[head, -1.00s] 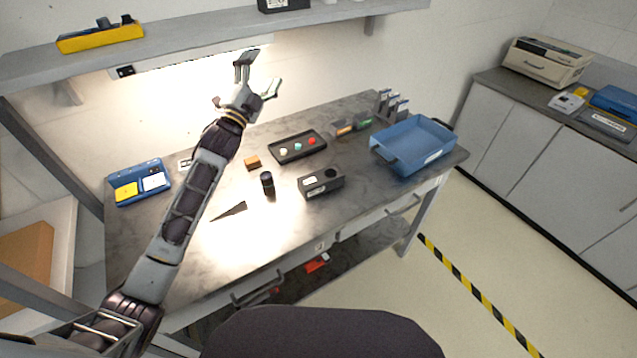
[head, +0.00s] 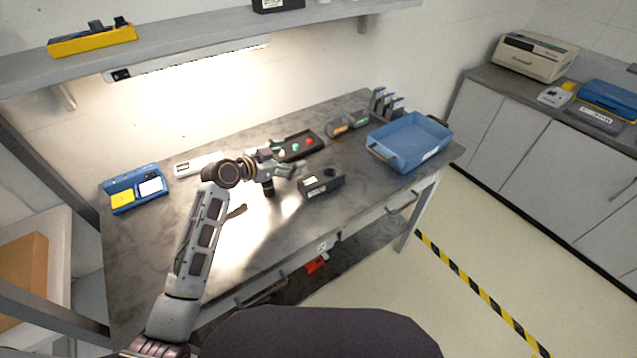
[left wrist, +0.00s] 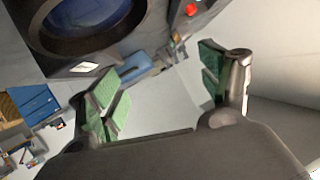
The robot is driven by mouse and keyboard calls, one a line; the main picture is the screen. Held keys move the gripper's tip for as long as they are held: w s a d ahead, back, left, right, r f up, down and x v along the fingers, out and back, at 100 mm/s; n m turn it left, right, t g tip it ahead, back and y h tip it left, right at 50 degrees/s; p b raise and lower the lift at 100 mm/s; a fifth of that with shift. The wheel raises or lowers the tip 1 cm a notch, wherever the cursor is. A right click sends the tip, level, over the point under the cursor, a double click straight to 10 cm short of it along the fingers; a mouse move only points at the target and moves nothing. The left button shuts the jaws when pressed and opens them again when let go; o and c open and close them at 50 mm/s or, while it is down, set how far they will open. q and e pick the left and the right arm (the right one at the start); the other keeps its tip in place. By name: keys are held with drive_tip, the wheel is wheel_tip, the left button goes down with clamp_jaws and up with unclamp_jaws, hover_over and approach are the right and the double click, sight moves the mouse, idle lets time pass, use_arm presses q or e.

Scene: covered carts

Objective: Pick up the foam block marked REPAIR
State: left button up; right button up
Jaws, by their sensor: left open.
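A dark block (head: 321,183) with a round hole in its top and a pale label lies on the workbench in the head view. Its label is too small to read, so I cannot tell if it is the foam block marked REPAIR. My left gripper (head: 286,159) is open above the bench, left of and behind this block. In the left wrist view, its green-padded fingers (left wrist: 165,92) are apart with nothing between them. A large dark thing with a round opening (left wrist: 95,15) fills the top left there. My right gripper is not in view.
A black cylinder (head: 268,188) stands just below the gripper. A black tray (head: 315,142) with coloured pieces lies behind it. A blue bin (head: 410,143) is at the bench's right, a blue case (head: 133,188) at its left. The front of the bench is clear.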

use_arm(q)
drive_tip(key=s+d+g, duration=0.1)
drive_tip(key=s+d+f+g+h, duration=0.1)
drive_tip(key=s, duration=0.1)
drive_tip(key=s+d+g+h, duration=0.1)
drive_tip(key=s, duration=0.1)
drive_tip(key=shift+s+d+f+m, duration=0.2)
drive_tip(key=shift+d+f+m, duration=0.1)
drive_tip(key=shift+f, duration=0.1)
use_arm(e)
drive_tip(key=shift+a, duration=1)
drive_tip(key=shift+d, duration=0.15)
